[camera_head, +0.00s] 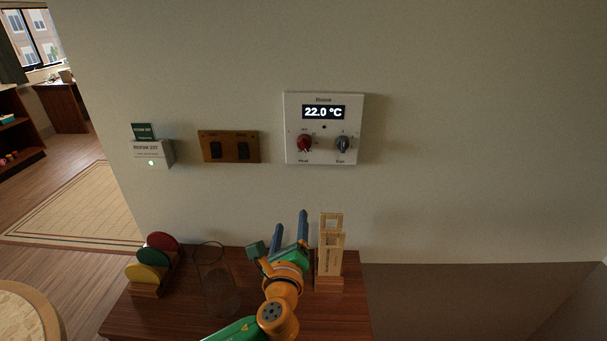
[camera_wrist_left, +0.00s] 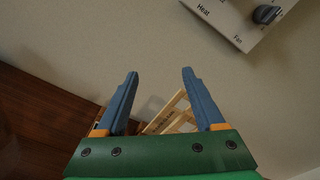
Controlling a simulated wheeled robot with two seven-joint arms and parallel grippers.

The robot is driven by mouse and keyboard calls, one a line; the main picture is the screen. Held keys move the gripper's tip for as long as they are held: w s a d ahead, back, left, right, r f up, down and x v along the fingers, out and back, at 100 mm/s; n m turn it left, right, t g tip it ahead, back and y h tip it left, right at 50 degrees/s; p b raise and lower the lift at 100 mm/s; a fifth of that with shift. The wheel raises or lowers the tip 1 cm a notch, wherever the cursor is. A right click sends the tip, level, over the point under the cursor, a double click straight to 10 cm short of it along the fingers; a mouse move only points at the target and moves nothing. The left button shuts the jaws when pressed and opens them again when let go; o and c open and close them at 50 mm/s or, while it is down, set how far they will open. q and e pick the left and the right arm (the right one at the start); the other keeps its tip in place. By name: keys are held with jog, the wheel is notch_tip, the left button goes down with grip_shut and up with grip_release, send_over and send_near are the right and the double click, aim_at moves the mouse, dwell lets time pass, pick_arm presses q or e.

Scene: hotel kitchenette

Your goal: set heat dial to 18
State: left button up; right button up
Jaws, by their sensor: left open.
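The white thermostat panel (camera_head: 324,128) is on the wall, and its display (camera_head: 323,112) reads 22.0 °C. Its red heat dial (camera_head: 304,143) is at the lower left and its grey fan dial (camera_head: 342,144) at the lower right. My left gripper (camera_head: 290,226) is open and empty, below the panel and apart from it, above the wooden cabinet. In the left wrist view the open fingers (camera_wrist_left: 160,88) show, with the panel's lower corner (camera_wrist_left: 235,15) and the fan dial (camera_wrist_left: 266,14) at the upper right. The heat dial is out of that view. My right gripper is not in view.
A wooden rack (camera_head: 329,250) stands right beside my left gripper on the cabinet top (camera_head: 190,315). A clear glass (camera_head: 215,285) and a holder with coloured discs (camera_head: 155,258) stand to the left. A switch plate (camera_head: 229,146) and card holder (camera_head: 152,153) are on the wall.

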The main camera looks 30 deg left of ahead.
aim_at(304, 150)
pick_arm(q)
jog(key=w+r+m+t, duration=0.1)
jog(key=w+r+m, duration=0.1)
jog(key=r+m, duration=0.1)
jog(key=w+a+r+m+t+p, duration=0.1)
jog(key=w+r+m+t, duration=0.1)
jog(key=r, duration=0.4)
jog(key=w+a+r+m+t+y+p, duration=0.1)
jog(key=w+r+m+t, duration=0.1)
jog(key=w+r+m, duration=0.1)
jog(key=shift+w+a+r+m, duration=0.1)
jog(key=shift+w+r+m, duration=0.15)
jog(key=shift+r, duration=0.2)
jog(key=shift+w+a+r+m, duration=0.1)
jog(key=shift+w+r+m, duration=0.05)
jog(key=shift+r+m, duration=0.25)
jog(key=shift+w+a, duration=0.1)
jog(key=shift+w, duration=0.35)
jog(key=shift+s, duration=0.15)
grip_shut()
